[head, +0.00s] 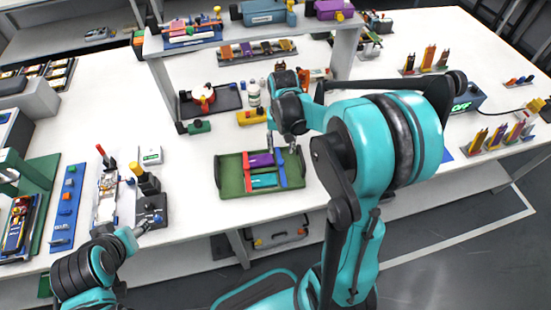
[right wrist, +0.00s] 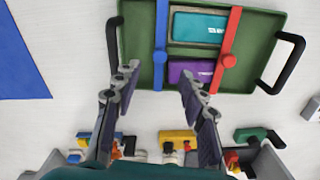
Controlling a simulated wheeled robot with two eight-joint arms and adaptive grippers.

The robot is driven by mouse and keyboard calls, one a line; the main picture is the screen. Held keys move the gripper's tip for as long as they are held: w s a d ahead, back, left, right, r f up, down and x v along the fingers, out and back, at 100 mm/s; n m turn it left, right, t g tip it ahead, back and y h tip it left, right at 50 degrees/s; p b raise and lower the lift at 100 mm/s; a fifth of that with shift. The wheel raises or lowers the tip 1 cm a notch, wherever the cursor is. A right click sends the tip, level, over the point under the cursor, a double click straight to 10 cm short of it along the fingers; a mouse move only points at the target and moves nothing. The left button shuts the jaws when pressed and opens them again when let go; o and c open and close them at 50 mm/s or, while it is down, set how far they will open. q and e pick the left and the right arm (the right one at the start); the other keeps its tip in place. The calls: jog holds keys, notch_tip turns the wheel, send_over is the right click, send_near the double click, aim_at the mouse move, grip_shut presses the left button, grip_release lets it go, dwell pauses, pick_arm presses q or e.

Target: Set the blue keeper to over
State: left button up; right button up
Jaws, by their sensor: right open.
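A green tray (head: 233,188) holds a purple cell (head: 262,159) and a teal cell (head: 264,181). In the right wrist view the tray (right wrist: 262,50) shows from above. The blue keeper (right wrist: 160,25) is a straight bar with a round knob, running along the left ends of the teal cell (right wrist: 199,27) and purple cell (right wrist: 190,70). The red keeper (right wrist: 229,45) lies slanted across their right ends. My right gripper (right wrist: 158,77) is open and empty, its fingertips on either side of the blue keeper's lower end in the picture. My left gripper (head: 144,228) is small; its jaws are unclear.
A yellow block (head: 251,117) and a green block (head: 198,127) lie behind the tray, below a raised shelf. A black-based fixture (head: 150,207) stands left of the tray. The white table is clear just left of the tray.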

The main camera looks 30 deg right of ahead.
aim_at(281, 162)
notch_tip(281, 162, down, 7)
jog(key=b, duration=0.2)
jog(key=shift+f+b, duration=0.15)
jog(key=shift+b, duration=0.15)
